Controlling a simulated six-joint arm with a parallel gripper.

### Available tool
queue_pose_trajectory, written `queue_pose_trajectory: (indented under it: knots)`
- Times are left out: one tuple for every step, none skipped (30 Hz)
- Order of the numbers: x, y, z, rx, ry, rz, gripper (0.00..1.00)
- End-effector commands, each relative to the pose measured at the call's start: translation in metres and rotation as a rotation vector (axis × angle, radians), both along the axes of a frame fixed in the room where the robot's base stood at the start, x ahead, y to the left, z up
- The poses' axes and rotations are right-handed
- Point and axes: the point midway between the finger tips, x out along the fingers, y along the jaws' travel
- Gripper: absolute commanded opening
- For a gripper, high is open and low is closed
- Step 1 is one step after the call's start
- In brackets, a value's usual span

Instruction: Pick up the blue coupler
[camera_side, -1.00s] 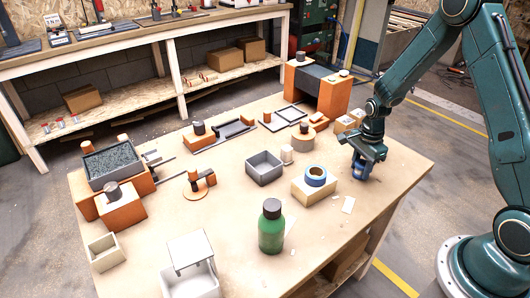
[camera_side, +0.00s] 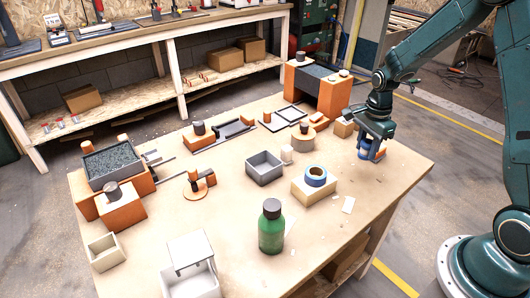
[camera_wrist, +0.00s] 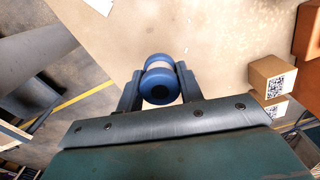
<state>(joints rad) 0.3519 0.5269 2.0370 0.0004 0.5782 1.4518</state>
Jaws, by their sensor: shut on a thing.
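The blue coupler (camera_wrist: 160,82) is a short round piece with blue ends, a pale band and a dark centre. In the wrist view it sits between the two fingers of my gripper (camera_wrist: 157,92), which is shut on it. In the side view my gripper (camera_side: 371,150) points down above the right part of the table, with the blue coupler (camera_side: 366,153) low between its fingers. The coupler appears held above the tabletop; the fingers hide part of it.
A pale block with a blue ring (camera_side: 316,176) stands left of my gripper. Small cardboard boxes (camera_side: 343,127) and a large orange arch block (camera_side: 334,100) are behind it. A green bottle (camera_side: 271,228) stands near the front. The table's right corner is clear.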

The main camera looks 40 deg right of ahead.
Motion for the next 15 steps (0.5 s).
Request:
queue_pose_trajectory:
  knots:
    - [0.001, 0.0, 0.012, -0.002, -0.006, 0.0, 0.15]
    - [0.001, 0.0, 0.019, -0.002, -0.006, 0.0, 0.15]
    - [0.001, 0.0, 0.028, -0.002, -0.006, 0.0, 0.15]
    - [0.001, 0.0, 0.034, -0.003, -0.007, 0.0, 0.15]
    - [0.001, 0.0, 0.041, -0.003, -0.007, 0.0, 0.15]
    - [0.001, 0.0, 0.05, -0.002, -0.006, 0.0, 0.15]
    - [0.001, 0.0, 0.057, -0.003, -0.007, 0.0, 0.15]
    - [0.001, 0.0, 0.063, -0.001, -0.006, 0.0, 0.15]
    - [0.001, 0.0, 0.071, -0.002, -0.006, 0.0, 0.15]
    - [0.001, 0.0, 0.076, -0.002, -0.007, 0.0, 0.15]
    - [0.001, 0.0, 0.082, -0.001, -0.005, 0.0, 0.15]
    - [0.001, 0.0, 0.089, -0.001, -0.006, 0.0, 0.15]
    - [0.001, 0.0, 0.093, -0.001, -0.005, -0.001, 0.15]
    - [0.001, 0.0, 0.098, -0.001, -0.005, -0.001, 0.15]
    - [0.001, 0.0, 0.103, -0.001, -0.004, -0.001, 0.15]
